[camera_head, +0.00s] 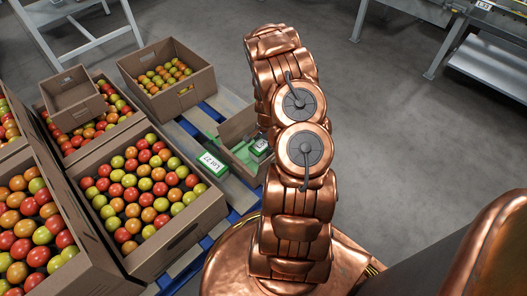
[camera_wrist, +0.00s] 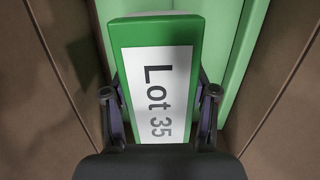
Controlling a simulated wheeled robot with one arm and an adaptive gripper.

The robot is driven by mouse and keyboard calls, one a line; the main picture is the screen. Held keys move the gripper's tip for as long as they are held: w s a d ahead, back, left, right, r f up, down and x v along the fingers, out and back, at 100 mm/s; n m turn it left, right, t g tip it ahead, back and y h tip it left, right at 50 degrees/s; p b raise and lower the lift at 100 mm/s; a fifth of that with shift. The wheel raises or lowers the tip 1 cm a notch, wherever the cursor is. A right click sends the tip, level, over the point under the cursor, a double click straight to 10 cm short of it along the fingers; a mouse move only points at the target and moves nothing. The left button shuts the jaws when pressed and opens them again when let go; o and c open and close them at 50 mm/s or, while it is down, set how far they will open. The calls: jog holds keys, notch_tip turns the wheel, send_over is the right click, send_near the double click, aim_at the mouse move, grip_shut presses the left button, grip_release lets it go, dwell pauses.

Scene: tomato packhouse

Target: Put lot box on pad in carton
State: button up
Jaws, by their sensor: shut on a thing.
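The lot box, marked "Lot 35" (camera_wrist: 160,50), is green with a white label and fills the middle of the wrist view. My gripper (camera_wrist: 160,102) is shut on it, one finger on each long side. A green pad (camera_wrist: 243,60) shows beyond and beside the box, between the brown carton walls (camera_wrist: 285,90). In the head view the small carton (camera_head: 239,126) stands on the pallet and the lot box (camera_head: 260,148) shows inside it. My arm hides most of my gripper there. I cannot tell whether the box touches the pad.
Another green-and-white box, "Lot 27" (camera_head: 212,163), lies left of the carton. Tomato cartons (camera_head: 183,241) crowd the left, with an open carton (camera_head: 72,98) set on one. A carton (camera_head: 196,88) of tomatoes stands behind. Grey floor (camera_head: 400,150) is clear to the right.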

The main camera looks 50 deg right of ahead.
jog(key=shift+f, duration=0.95)
jog(key=shift+f, duration=0.15)
jog(key=o, duration=1.5)
jog(key=shift+c, duration=0.2)
